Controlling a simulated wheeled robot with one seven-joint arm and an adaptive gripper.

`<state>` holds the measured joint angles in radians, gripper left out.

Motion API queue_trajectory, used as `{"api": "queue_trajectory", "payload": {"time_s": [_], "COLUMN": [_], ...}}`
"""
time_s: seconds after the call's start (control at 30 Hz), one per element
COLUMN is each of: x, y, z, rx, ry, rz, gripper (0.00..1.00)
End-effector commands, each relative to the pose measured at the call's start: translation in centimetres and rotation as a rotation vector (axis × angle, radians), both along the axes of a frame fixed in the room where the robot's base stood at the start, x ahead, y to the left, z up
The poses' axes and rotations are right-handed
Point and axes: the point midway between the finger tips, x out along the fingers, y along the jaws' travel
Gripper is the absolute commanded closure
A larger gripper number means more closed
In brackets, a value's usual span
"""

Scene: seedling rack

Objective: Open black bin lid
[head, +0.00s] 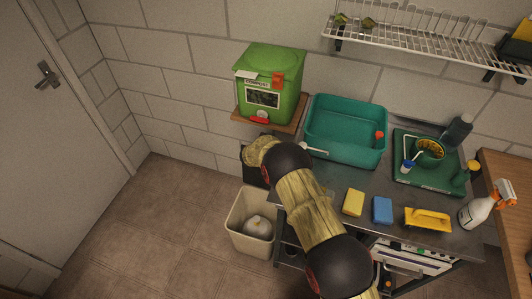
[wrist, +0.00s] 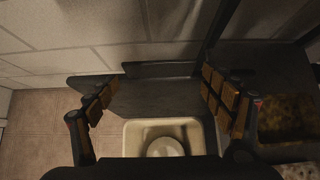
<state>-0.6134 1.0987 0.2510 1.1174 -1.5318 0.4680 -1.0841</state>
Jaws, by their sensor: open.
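The black bin (head: 254,176) stands by the wall below the green compost caddy, left of the counter. My arm hides most of it in the head view. In the wrist view, its lid (wrist: 160,98) is a flat dark grey surface lying ahead of and between the fingers. My gripper (wrist: 158,82) is open, with orange-padded fingers spread wide and nothing held between them. I cannot tell whether a fingertip touches the lid. In the head view my fingers are hidden behind the arm.
A cream bin (head: 248,238) with a pale object inside stands in front of the black bin. The green caddy (head: 269,75) sits on a wooden shelf above. The counter (head: 330,183) with sponges and a teal basin (head: 346,142) is at right. Floor at left is clear.

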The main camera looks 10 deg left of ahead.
Motion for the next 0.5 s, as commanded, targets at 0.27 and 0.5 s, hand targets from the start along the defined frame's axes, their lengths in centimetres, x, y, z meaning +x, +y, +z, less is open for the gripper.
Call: {"api": "queue_trajectory", "payload": {"time_s": [0.27,0.5], "x": [-0.05,-0.57], "y": [0.02,0.17], "z": [-0.05,0.74], "rx": [0.000,0.001], "ry": [0.001,-0.001], "rz": [0.000,0.001], "gripper": [0.14,0.14]}}
